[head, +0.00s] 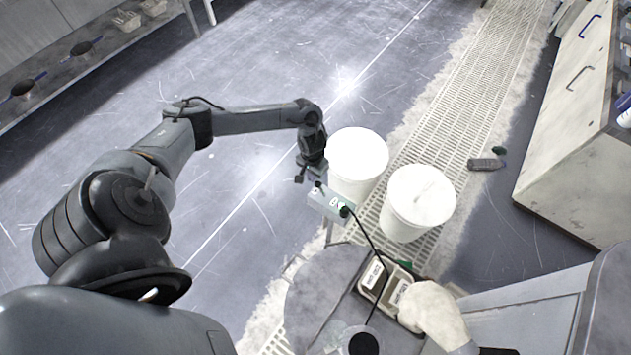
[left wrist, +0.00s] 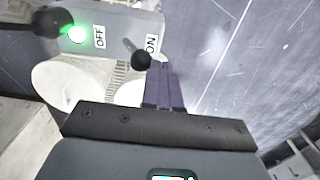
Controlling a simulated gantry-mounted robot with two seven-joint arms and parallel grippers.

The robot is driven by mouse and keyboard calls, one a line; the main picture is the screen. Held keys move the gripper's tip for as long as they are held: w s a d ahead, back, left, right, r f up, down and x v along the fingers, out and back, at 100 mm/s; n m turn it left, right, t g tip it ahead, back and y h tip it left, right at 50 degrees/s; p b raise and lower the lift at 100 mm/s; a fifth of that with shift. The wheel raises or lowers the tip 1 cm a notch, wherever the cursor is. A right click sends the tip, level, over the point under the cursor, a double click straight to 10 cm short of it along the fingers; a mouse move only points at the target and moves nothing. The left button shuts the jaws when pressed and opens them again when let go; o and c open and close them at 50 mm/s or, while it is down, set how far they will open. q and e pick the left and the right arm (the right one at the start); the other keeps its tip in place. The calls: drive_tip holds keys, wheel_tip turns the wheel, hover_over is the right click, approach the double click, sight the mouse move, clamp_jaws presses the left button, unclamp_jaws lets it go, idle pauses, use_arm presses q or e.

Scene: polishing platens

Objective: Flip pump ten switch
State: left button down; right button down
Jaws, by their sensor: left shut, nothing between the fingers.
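A grey switch box (head: 326,204) stands by the two white buckets in the head view. It fills the top left of the left wrist view (left wrist: 178,30), with an OFF label (left wrist: 99,37), an ON label (left wrist: 151,46) and a lit green lamp (left wrist: 77,34). The switch lever's black ball (left wrist: 141,60) is by the ON label. My left gripper (left wrist: 160,66) is shut and empty, its fingertips just beside the ball; I cannot tell whether they touch. In the head view my left gripper (head: 301,178) is just above the box. My right gripper is not in view.
Two white lidded buckets, a far one (head: 357,158) and a nearer one (head: 420,198), stand beside the box. A black cable (head: 377,248) runs from the box toward the round grey platen (head: 318,285). A tray (head: 372,282) with labelled items lies nearby. Open floor is at left.

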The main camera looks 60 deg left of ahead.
use_arm(q)
drive_tip(key=shift+f+b, duration=0.6)
drive_tip(key=shift+f, duration=0.95)
idle(0.5)
drive_tip(key=shift+f, duration=0.35)
drive_tip(key=shift+d+f, duration=0.1)
drive_tip(key=shift+f, duration=0.1)
drive_tip(key=shift+f+b, duration=0.35)
idle(0.5)
drive_tip(key=shift+r, duration=0.1)
wheel_tip(320, 180, up, 7)
drive_tip(key=p, duration=0.9)
idle(0.4)
idle(0.3)
